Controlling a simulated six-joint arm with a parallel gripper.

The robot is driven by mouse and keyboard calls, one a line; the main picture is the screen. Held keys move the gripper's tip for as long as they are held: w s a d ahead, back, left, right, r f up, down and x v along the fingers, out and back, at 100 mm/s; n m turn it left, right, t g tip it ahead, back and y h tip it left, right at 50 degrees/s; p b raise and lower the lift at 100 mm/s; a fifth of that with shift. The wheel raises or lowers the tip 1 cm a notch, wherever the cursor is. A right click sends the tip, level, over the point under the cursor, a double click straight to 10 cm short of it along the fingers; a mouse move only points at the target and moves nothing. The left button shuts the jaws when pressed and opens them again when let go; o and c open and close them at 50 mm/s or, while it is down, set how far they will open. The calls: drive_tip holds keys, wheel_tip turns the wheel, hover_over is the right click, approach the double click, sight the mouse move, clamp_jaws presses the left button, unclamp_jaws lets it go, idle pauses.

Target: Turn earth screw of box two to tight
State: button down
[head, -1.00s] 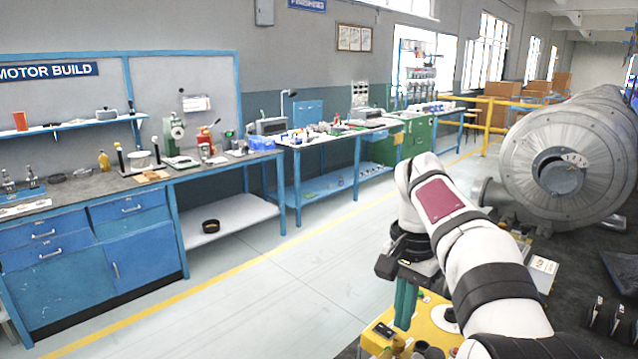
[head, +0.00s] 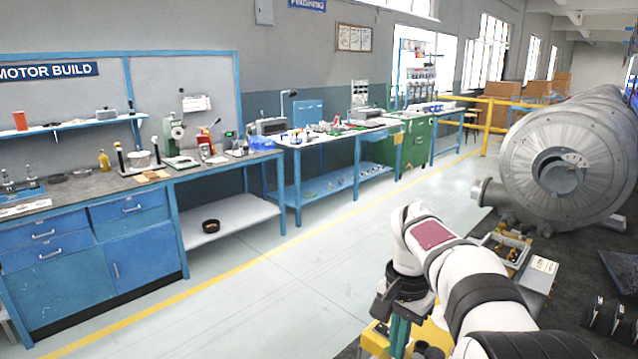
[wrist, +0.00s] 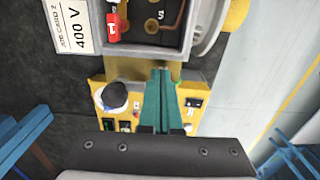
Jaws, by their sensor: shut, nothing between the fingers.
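A grey open terminal box (wrist: 188,42) is at the top of the wrist view, cut off by the frame edge. A card reading "JOB CARD 2" and "400 V" (wrist: 72,25) lies to its left. Brass screws (wrist: 152,25) and a red tagged part (wrist: 113,27) show inside; which screw is the earth screw I cannot tell. My gripper (wrist: 161,75) has green fingers, shut and empty, pointing toward the box's near wall. Contact is not visible. In the head view the gripper (head: 398,338) is low, over the yellow unit.
A yellow panel (wrist: 175,97) with a black knob (wrist: 115,94) and switches lies beneath my fingers. In the head view, another open box (head: 508,247) with brass parts and a card (head: 543,265) sits beyond my arm, near the large blower (head: 570,160). Blue benches stand left.

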drive_tip(key=shift+w+d, duration=0.1)
drive_tip(key=shift+w, duration=0.15)
drive_tip(key=shift+w+a, duration=0.15)
drive_tip(key=shift+a, duration=0.15)
idle(0.4)
drive_tip(key=shift+w+a, duration=0.25)
drive_tip(key=shift+w, duration=0.15)
idle(0.3)
drive_tip(key=shift+a, duration=0.35)
wheel_tip(320, 180, up, 6)
drive_tip(key=shift+s, duration=0.15)
